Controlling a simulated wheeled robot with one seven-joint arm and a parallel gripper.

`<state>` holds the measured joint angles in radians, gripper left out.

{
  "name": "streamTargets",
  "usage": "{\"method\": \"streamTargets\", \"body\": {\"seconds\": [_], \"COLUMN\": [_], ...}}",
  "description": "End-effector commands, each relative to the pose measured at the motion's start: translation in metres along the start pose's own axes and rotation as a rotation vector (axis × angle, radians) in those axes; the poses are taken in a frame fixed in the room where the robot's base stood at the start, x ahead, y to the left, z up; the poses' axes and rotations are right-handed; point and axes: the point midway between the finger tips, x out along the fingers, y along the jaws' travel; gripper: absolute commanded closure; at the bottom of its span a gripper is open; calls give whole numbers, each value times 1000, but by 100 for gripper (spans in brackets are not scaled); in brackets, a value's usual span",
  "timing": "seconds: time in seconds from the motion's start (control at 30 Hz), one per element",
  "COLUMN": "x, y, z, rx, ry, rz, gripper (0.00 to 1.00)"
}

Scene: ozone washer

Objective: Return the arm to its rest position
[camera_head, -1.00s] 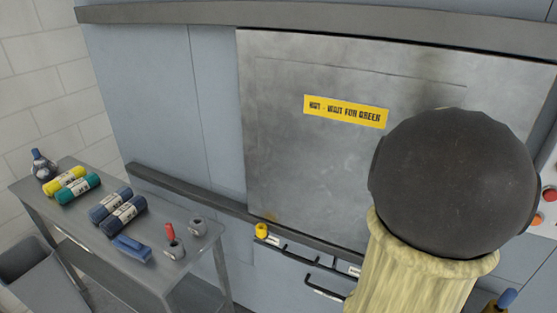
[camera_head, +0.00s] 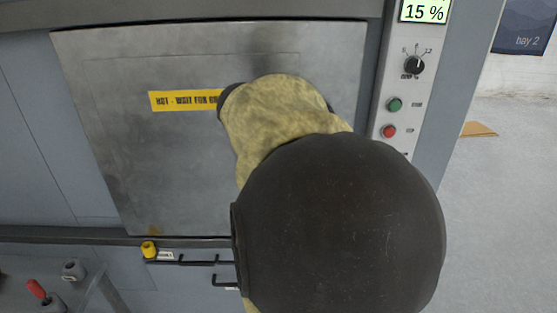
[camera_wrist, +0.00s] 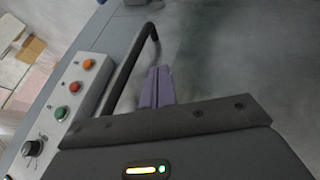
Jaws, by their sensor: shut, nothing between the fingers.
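My gripper shows in the wrist view (camera_wrist: 155,88), its two purple fingers together with nothing between them. The fingers are beside a black bar handle (camera_wrist: 131,66); I cannot tell whether they touch it. In the head view my own dark and yellowish arm covers the middle, and my gripper is hidden. The washer's grey metal door (camera_head: 180,170) looks shut behind my arm. Its yellow label (camera_head: 185,100) is partly covered by the arm.
The control panel (camera_head: 393,105) is right of the door, with a green button (camera_head: 394,104), a red button (camera_head: 389,131) and a knob (camera_head: 414,65). The display (camera_head: 424,11) reads 15 %. A yellow knob (camera_head: 149,249) sits below the door.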

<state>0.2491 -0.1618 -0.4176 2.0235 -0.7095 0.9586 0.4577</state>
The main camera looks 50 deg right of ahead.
Motion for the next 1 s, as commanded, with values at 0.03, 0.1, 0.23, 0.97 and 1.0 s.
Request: {"method": "streamTargets", "body": {"seconds": [0.03, 0.1, 0.23, 0.97, 1.0], "x": [-7, -14, -20, -15, -14], "y": [0, 0, -1, -40, -57], "z": [-1, 0, 0, 6, 10], "rx": [1, 0, -2, -84, -117], "ry": [4, 3, 2, 2, 2], "rz": [-1, -1, -1, -71, -104], "gripper": [100, 100, 100, 100, 100]}}
